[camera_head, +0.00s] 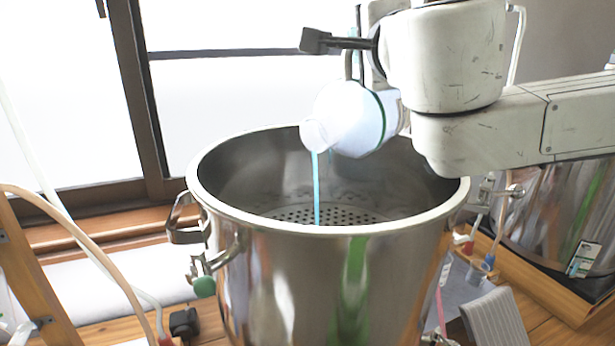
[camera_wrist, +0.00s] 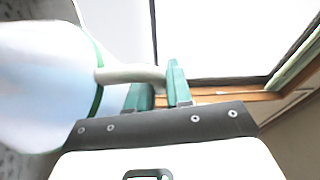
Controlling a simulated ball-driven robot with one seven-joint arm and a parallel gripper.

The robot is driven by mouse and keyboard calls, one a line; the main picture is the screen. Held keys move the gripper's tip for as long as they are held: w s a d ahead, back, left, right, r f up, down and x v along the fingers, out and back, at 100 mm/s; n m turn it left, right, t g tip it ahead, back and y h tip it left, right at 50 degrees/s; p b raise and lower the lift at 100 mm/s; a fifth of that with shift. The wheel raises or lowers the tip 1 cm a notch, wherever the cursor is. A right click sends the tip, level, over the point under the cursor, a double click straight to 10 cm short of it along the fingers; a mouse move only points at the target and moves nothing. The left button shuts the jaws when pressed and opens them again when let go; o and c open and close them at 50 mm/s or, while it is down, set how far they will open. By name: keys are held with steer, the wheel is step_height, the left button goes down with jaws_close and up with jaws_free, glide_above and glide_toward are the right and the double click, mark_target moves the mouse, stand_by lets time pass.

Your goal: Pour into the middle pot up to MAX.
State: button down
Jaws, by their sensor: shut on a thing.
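A large steel pot (camera_head: 330,270) stands in the middle of the head view, with a perforated plate (camera_head: 290,213) inside. A white jug (camera_head: 345,118) with a green band is tilted above it, mouth down to the left. A thin blue stream (camera_head: 316,185) runs from its mouth into the pot. In the wrist view the blurred jug body (camera_wrist: 40,85) fills the left side. The green fingers of my gripper (camera_wrist: 158,86) are shut on its handle (camera_wrist: 125,73). I cannot make out a MAX mark or the liquid level.
Another steel pot (camera_head: 535,215) stands at the right on a wooden base. Hoses (camera_head: 85,245) run along the left, near a wooden frame. A green-knobbed valve (camera_head: 204,287) and side handle (camera_head: 180,225) stick out from the pot. A window is behind.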

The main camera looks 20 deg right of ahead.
steer(key=shift+s+a+r+n+t+b, duration=0.35)
steer(key=shift+a+r+n, duration=0.15)
steer(key=shift+a, duration=0.1)
steer(key=shift+s+a+r+n+t+b, duration=0.25)
steer(key=shift+s+a+r+n+t, duration=0.15)
steer(key=shift+a+n, duration=0.15)
stand_by(6.6)
